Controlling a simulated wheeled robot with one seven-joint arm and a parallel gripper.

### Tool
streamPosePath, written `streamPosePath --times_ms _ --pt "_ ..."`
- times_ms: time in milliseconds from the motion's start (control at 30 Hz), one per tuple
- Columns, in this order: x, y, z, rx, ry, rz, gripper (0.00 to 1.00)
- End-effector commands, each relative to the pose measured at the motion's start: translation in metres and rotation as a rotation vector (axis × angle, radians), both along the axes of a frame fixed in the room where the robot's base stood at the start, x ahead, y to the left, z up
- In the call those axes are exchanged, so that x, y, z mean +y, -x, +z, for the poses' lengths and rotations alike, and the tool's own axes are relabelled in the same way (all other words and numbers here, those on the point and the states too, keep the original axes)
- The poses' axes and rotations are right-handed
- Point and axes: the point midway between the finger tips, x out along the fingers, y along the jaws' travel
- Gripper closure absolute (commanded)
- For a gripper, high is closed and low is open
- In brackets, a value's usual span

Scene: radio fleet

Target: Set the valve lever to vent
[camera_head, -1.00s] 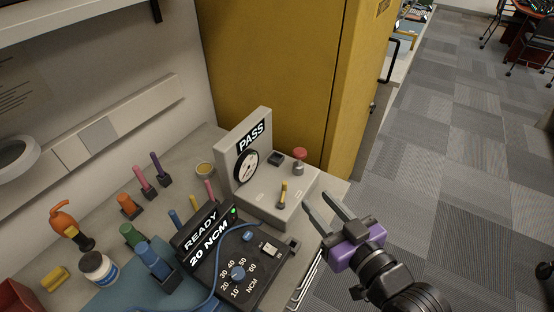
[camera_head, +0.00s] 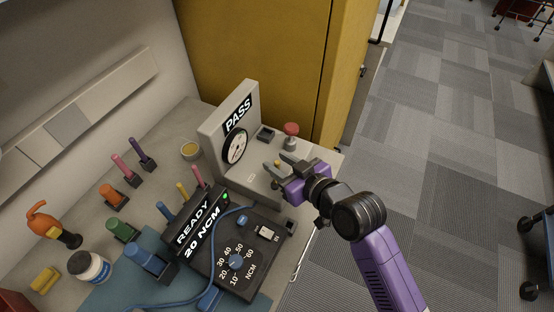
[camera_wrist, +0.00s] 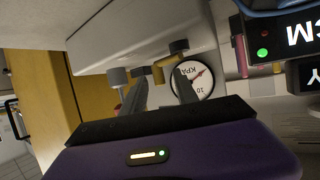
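The grey leak tester (camera_head: 215,137) has a PASS display, a round gauge (camera_head: 235,148) and a flat base. Its small yellow valve lever (camera_head: 277,164) stands on the base, partly covered by my gripper in the head view. My gripper (camera_head: 280,168) is open, with its fingers at the lever. In the wrist view, the yellow lever (camera_wrist: 158,74) shows between the two finger tips of my gripper (camera_wrist: 160,80), seen upside down. I cannot tell whether a finger touches it. The lever's labels are not readable.
A red-capped knob (camera_head: 291,131) stands just behind the lever. A black torque unit (camera_head: 240,262) reading READY 20 NCM sits in front, with a blue cable. Several coloured tools stand to the left. A yellow cabinet (camera_head: 260,60) rises behind. Carpet floor is open on the right.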

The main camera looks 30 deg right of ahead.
Motion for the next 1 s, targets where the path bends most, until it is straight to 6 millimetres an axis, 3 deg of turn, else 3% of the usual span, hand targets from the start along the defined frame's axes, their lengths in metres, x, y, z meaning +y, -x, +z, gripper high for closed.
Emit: streamPosePath --times_ms 400,600,1000 --pt "0.0018 -0.0092 -0.0039 0.0 0.0 0.0 0.64" --pt "0.0018 -0.0091 -0.0038 0.0 0.0 0.0 1.0" --pt "-0.0018 -0.0069 -0.0019 0.007 0.001 -0.064 1.0"
